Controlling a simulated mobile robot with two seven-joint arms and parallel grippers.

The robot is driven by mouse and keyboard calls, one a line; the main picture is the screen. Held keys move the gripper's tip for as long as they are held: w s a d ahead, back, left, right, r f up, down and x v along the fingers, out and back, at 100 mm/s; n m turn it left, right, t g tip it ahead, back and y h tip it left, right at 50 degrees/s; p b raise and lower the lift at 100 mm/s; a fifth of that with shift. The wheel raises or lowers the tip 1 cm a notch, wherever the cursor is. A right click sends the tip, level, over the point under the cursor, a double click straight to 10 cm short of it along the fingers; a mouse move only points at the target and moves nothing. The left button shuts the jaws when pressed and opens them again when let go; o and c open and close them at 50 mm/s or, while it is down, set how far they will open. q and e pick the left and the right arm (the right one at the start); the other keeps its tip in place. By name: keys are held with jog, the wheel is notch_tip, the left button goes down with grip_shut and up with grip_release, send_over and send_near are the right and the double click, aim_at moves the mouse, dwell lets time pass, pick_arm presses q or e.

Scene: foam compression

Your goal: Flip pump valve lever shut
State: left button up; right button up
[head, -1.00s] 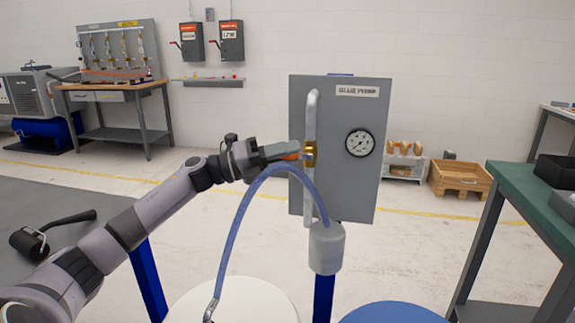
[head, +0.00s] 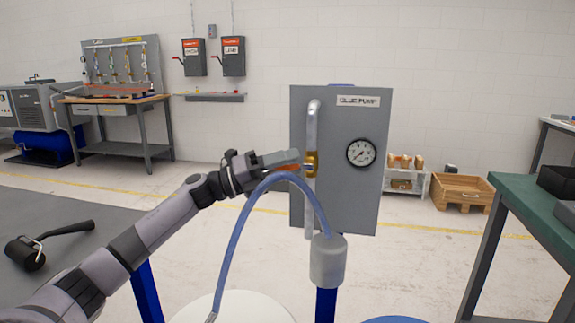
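The grey pump panel (head: 345,205) is labelled "GLUE PUMP" and stands in the middle of the head view. A vertical silver pipe (head: 312,130) runs down its left side, with a brass valve (head: 311,163) on it. The orange lever (head: 292,167) points left from the valve and is mostly covered by my fingers. My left gripper (head: 285,160) is at the lever, just left of the valve. Whether its fingers grip the lever or only rest against it cannot be told. My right gripper is not in view.
A round gauge (head: 361,153) sits right of the valve. A blue hose (head: 240,220) arches just below my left gripper to a grey cylinder (head: 327,262). A green-topped table (head: 530,205) stands at the right.

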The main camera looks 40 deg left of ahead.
pick_arm(q)
jog(key=b+v, duration=0.1)
jog(key=v, duration=0.6)
jog(key=shift+b, duration=0.3)
dwell(0.5)
